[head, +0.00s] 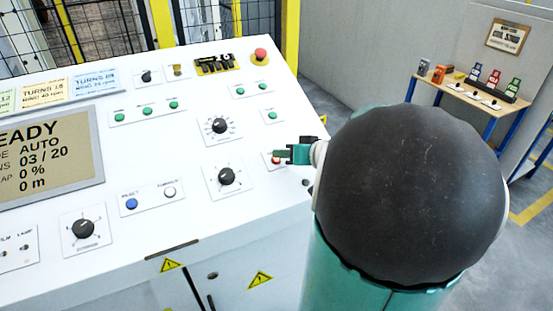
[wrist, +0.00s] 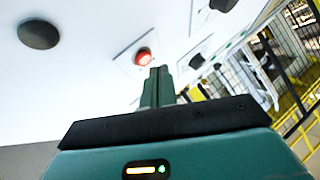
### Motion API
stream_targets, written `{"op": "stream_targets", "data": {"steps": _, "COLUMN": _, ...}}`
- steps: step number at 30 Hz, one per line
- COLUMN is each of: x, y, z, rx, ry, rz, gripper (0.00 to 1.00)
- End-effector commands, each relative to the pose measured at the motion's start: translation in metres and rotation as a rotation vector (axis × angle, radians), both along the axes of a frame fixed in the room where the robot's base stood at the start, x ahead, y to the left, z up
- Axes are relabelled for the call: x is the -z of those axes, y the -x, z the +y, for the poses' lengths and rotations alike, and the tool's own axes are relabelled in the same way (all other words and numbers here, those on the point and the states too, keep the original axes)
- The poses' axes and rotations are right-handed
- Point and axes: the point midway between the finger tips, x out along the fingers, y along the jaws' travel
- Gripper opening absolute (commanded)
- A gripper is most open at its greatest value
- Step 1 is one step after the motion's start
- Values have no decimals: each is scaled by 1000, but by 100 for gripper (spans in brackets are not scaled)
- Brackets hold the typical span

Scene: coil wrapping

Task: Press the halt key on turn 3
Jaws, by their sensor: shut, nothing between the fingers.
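The white control panel (head: 150,145) has a red key (head: 276,161) on a small plate near its right edge, partly hidden by my gripper (head: 279,154). In the wrist view the red key (wrist: 143,56) sits just beyond the tips of my gripper (wrist: 158,72), slightly left of them. The fingers are shut with nothing between them. I cannot tell whether they touch the key. The key's label is not legible. The display (head: 50,160) reads READY, AUTO, 03 / 20, 0 % and 0 m.
Black dials (head: 226,176) and blue and white buttons (head: 131,203) lie left of my gripper. A red mushroom button (head: 261,54) stands at the panel's far edge. A side table (head: 465,98) with small items stands against the wall.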

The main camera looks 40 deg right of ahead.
Motion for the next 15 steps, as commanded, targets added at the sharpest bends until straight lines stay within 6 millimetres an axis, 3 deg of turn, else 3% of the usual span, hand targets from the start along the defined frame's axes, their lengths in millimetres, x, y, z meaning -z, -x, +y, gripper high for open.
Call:
{"op": "stream_targets", "data": {"steps": 8, "x": -1, "y": 0, "z": 0, "rx": 0, "ry": 0, "rz": 0, "gripper": 0}}
{"op": "stream_targets", "data": {"steps": 15, "x": -19, "y": 8, "z": 2, "rx": -1, "ry": 1, "rz": -2, "gripper": 0}}
